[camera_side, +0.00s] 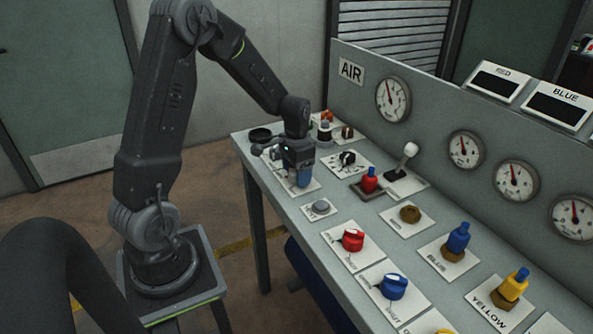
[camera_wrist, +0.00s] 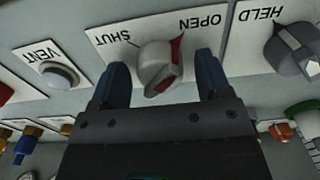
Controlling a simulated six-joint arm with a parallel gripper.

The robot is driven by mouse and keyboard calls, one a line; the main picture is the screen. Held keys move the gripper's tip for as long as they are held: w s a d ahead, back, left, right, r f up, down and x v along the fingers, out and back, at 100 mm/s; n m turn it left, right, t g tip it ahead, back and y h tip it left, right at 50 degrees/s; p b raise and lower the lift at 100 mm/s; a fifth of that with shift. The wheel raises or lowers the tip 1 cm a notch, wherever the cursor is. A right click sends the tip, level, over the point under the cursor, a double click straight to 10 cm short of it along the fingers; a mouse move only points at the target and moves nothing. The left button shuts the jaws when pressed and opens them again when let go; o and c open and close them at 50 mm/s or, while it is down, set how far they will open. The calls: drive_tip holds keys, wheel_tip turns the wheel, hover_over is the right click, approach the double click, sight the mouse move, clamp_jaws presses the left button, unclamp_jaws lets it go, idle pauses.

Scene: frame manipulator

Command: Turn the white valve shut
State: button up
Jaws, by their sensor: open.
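The white valve (camera_wrist: 152,62) is a round knob with a raised grip and red marking, on a white plate marked SHUT at left and OPEN at right in the wrist view. The red marking's upper end lies near the word OPEN. My gripper (camera_wrist: 161,66) is open, with one blue finger on each side of the knob; I cannot tell whether either touches it. In the side view my gripper (camera_side: 303,176) points down at the plate on the bench's far left part, and its fingers hide the knob.
In the wrist view, a VENT button (camera_wrist: 60,75) is left of the valve and a grey HELD knob (camera_wrist: 292,48) right. In the side view, a black-and-white knob (camera_side: 346,158), a red plug (camera_side: 369,180) and a lever (camera_side: 408,155) stand close by. A gauge panel (camera_side: 440,115) rises behind.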

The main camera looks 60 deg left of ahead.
drive_tip(key=shift+c, duration=0.2)
drive_tip(key=c, duration=0.9)
drive_tip(key=shift+n, duration=0.3)
drive_tip(key=n, duration=0.3)
drive_tip(key=shift+n, duration=0.3)
drive_tip(key=n, duration=1.3)
drive_tip(key=shift+n, duration=0.3)
